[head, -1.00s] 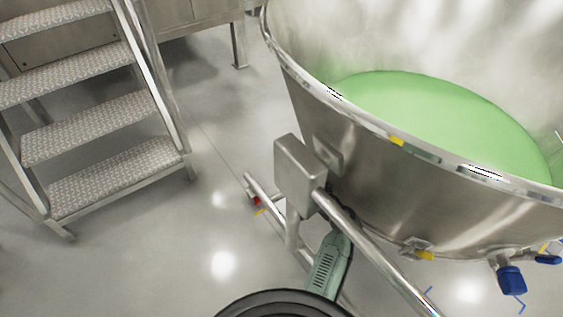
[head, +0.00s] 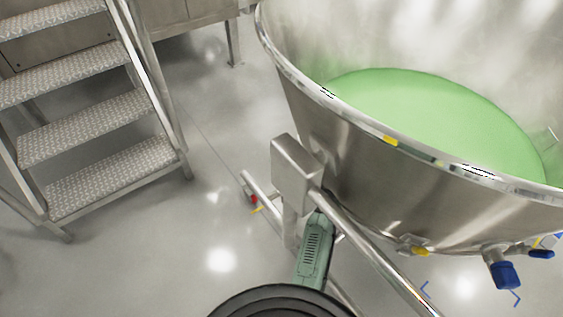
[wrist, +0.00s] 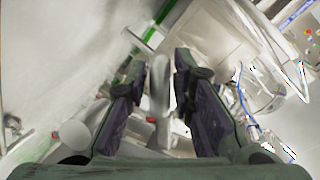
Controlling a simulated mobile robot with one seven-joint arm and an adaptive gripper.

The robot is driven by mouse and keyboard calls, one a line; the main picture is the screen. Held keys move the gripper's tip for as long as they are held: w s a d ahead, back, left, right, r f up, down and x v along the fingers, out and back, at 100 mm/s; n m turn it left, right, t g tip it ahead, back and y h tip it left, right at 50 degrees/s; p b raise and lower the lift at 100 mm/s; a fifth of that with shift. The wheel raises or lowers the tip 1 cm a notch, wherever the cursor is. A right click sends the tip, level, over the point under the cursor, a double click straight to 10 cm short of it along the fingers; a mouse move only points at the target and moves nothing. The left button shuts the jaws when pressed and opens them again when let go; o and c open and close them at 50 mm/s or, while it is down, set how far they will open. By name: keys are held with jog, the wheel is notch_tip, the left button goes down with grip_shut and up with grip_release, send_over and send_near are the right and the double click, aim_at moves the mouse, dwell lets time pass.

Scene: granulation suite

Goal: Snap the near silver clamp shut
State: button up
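A small silver fitting with a yellow part (head: 413,245) sits low on the outside of the large steel bowl (head: 350,165). I cannot tell whether it is the near silver clamp, nor whether it is open or shut. My gripper (wrist: 162,72) shows in the wrist view with its two dark fingers apart. A pale, rounded metal piece (wrist: 160,92) shows in the gap between them; I cannot tell whether they touch it. In the head view my gripper is not visible, only a green part of my arm beside the bowl.
Green material (head: 430,115) fills part of the bowl. A grey box (head: 296,172) and a sloping steel tube (head: 365,247) stand close to my arm. A blue-handled fitting (head: 504,273) hangs under the bowl. Steps (head: 95,128) stand at left, with clear floor (head: 215,225) between.

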grip_shut()
dwell(0.4)
jog(key=shift+s+a+r+m+y+b, duration=0.1)
jog(key=shift+a+r+m+y+b, duration=0.45)
jog(key=shift+m, duration=0.35)
jog(key=r+m, duration=0.1)
jog(key=m+t+y+b, duration=0.1)
jog(key=m, duration=0.1)
jog(key=shift+a+r, duration=0.25)
jog(key=shift+r, duration=0.15)
jog(key=r+m, duration=0.1)
jog(key=r+m+t+y, duration=0.1)
jog(key=m, duration=0.1)
jog(key=shift+s+b, duration=0.1)
jog(key=shift+b, duration=0.2)
jog(key=shift+d+r+m+t, duration=0.2)
jog(key=shift+r+m+t, duration=0.5)
jog(key=shift+m, duration=0.8)
jog(key=shift+r, duration=0.15)
